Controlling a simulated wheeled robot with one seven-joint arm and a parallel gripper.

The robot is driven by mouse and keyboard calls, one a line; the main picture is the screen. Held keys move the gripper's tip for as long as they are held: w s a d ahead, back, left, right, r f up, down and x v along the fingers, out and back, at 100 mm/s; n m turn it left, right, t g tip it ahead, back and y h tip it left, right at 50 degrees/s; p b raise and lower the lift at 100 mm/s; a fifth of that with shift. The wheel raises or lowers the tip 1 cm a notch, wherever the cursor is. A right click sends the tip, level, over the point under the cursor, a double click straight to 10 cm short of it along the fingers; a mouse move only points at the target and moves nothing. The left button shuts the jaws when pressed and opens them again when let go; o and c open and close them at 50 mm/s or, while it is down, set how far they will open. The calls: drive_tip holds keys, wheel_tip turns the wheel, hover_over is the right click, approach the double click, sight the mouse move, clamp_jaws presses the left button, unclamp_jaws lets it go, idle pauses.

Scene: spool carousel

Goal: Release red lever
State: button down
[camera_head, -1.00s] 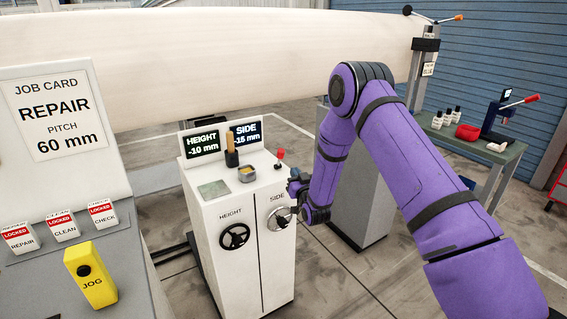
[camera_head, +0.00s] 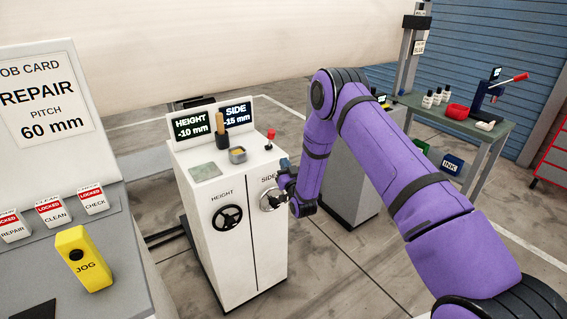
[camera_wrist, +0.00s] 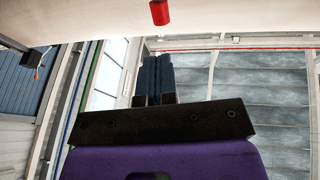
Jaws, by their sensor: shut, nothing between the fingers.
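The red lever (camera_head: 270,135) stands upright on the right side of the white cabinet's top (camera_head: 205,172). A red cylinder at the top of the wrist view (camera_wrist: 159,12) looks like its knob. My gripper (camera_head: 284,161) is at the cabinet's right side, beside the SIDE handwheel (camera_head: 268,201), below and slightly right of the lever. Its two blue-dark fingers are together and empty, and they also show in the wrist view (camera_wrist: 155,60). They appear apart from the lever. My gripper partly covers the handwheel.
The cabinet also bears a wooden-handled tool (camera_head: 221,129), a small tin (camera_head: 237,155) and HEIGHT/SIDE displays reading -10 mm and -15 mm. The HEIGHT handwheel (camera_head: 227,217) is on its front. A large pale cylinder (camera_head: 200,45) spans above. A green table (camera_head: 470,128) with a red-handled press is at right.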

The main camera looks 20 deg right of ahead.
sight(271, 136)
drive_tip(key=x, duration=1.1)
drive_tip(key=shift+w+r, duration=0.1)
drive_tip(key=shift+w, duration=0.05)
drive_tip(key=shift+r, duration=0.1)
drive_tip(key=w+g, duration=0.1)
drive_tip(key=r+g, duration=0.1)
drive_tip(key=g, duration=0.1)
drive_tip(key=shift+w+a+r+n, duration=0.3)
drive_tip(key=shift+w+a+n, duration=0.05)
drive_tip(key=shift+n, duration=0.05)
drive_tip(key=g, duration=0.1)
drive_tip(key=w+g, duration=0.2)
drive_tip(key=shift+a+r+n+h, duration=0.3)
drive_tip(key=shift+r, duration=0.05)
drive_tip(key=shift+w+a+g, duration=0.1)
drive_tip(key=shift+w+g, duration=0.2)
drive_tip(key=shift+w, duration=0.1)
drive_tip(key=shift+r, duration=0.1)
drive_tip(key=shift+w+a+r, duration=0.1)
drive_tip(key=shift+w+r, duration=0.05)
drive_tip(key=shift+r, duration=0.05)
